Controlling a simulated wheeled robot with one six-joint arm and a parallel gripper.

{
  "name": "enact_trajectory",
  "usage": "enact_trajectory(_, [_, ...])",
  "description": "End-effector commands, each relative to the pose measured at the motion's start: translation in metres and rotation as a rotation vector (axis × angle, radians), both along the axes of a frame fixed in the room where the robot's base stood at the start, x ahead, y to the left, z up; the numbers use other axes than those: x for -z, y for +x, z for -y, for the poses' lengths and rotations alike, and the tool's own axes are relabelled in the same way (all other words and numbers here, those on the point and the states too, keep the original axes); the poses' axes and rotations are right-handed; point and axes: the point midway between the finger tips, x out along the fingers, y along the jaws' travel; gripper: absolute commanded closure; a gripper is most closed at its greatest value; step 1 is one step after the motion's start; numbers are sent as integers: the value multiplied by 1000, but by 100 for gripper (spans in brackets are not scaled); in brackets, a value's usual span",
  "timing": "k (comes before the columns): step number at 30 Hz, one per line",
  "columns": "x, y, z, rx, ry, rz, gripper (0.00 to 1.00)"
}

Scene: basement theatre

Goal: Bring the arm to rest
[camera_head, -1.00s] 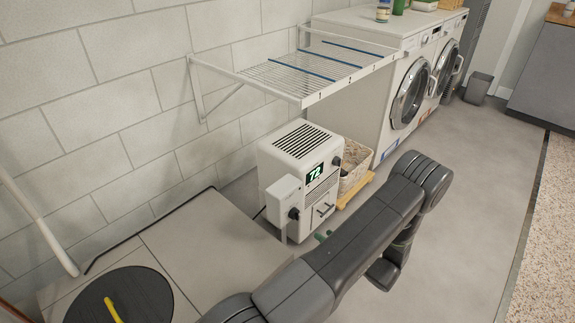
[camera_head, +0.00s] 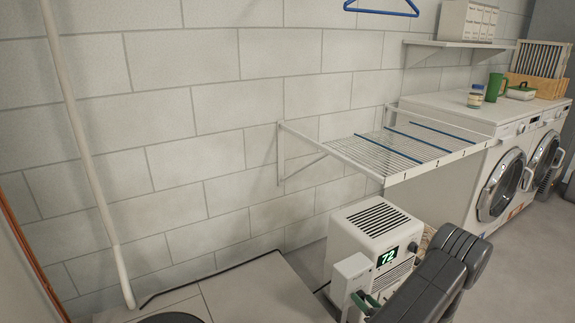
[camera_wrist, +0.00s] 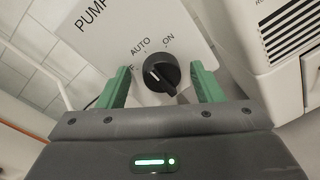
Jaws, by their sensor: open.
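My gripper (camera_wrist: 162,88) is open in the wrist view, its two green fingers apart. Between and beyond them is a black rotary knob (camera_wrist: 157,73) on a white pump panel (camera_wrist: 120,35) marked AUTO and ON; the first label is partly hidden. I see nothing held, and I cannot tell how far the fingertips are from the knob. In the head view, my gripper's green finger (camera_head: 368,303) shows by the small box on the front of the white dehumidifier (camera_head: 372,232), whose display reads 72. My dark arm hides part of this unit and the floor behind it.
A wire drying rack (camera_head: 395,152) juts from the wall above the dehumidifier. Washing machines (camera_head: 470,120) stand at right, with a jar (camera_head: 475,97) and a green mug (camera_head: 495,87) on top. A pale pole (camera_head: 85,150) stands at left. Some floor at lower right is clear.

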Motion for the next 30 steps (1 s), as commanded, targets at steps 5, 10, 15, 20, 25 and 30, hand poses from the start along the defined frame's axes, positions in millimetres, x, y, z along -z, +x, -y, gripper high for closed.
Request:
enact_trajectory(5, [0, 0, 0, 0, 0, 0, 40])
enact_trajectory(10, [-1, -4, 2, 0, 4, -3, 40])
enact_trajectory(15, [-3, -22, 11, 2, 7, -5, 40])
enact_trajectory(20, [-6, -50, 25, 3, 7, -4, 40])
enact_trajectory(25, [-8, -80, 40, 1, 8, -5, 40])
enact_trajectory(30, [-9, -108, 53, 1, 7, -5, 40])
